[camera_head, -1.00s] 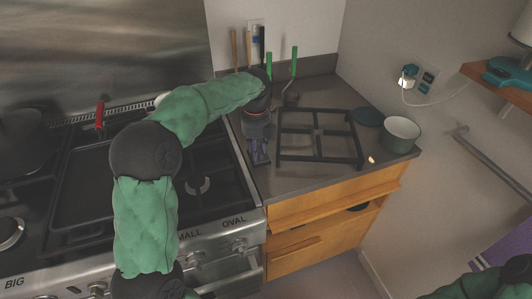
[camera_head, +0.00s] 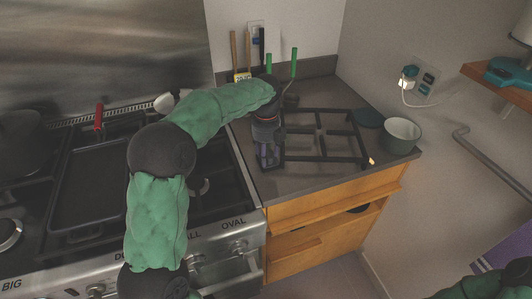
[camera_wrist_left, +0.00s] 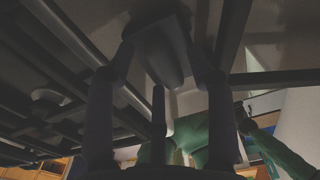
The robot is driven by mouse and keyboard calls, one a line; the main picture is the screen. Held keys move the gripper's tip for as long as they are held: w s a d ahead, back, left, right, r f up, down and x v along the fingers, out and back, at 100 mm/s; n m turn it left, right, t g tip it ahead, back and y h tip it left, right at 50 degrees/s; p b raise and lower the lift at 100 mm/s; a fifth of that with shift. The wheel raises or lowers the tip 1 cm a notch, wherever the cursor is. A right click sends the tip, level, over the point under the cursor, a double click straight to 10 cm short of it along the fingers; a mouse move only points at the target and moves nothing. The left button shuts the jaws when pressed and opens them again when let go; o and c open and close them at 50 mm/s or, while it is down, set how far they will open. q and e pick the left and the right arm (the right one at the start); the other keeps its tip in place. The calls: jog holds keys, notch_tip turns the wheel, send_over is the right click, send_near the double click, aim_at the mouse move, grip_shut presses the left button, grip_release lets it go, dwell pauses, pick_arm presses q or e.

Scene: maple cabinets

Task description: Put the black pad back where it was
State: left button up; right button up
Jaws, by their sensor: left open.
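The black pad appears to be the black open-barred grate (camera_head: 320,135) lying on the grey counter right of the stove. My left gripper (camera_head: 268,155) is at the left side of this grate, low over the counter, pointing toward the front. Its fingers are open and show in the wrist view (camera_wrist_left: 160,110), with dark grate bars (camera_wrist_left: 275,78) close beside and beyond them. Whether a finger touches the grate I cannot tell. The stove's right part (camera_head: 205,185) has a burner showing without a grate over it, partly hidden by my left arm.
A green pot (camera_head: 402,135) and a dark teal lid (camera_head: 368,118) stand right of the grate. Utensils (camera_head: 242,60) stand at the back wall. A black griddle (camera_head: 95,170) lies on the stove's left part. The counter's front strip (camera_head: 300,182) is clear.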

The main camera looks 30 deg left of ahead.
pick_arm(q)
jog(key=shift+f+b, duration=0.35)
jog(key=shift+b, duration=0.25)
jog(key=r+p, duration=0.2)
jog(key=r, duration=0.1)
jog(key=r+p, duration=0.2)
jog(key=r, duration=0.1)
jog(key=r+p, duration=0.1)
jog(key=r, duration=0.2)
jog(key=shift+w+a+r+p, duration=0.2)
jog(key=shift+w+r+p, duration=0.1)
jog(key=shift+p, duration=0.1)
jog(key=shift+r, duration=0.75)
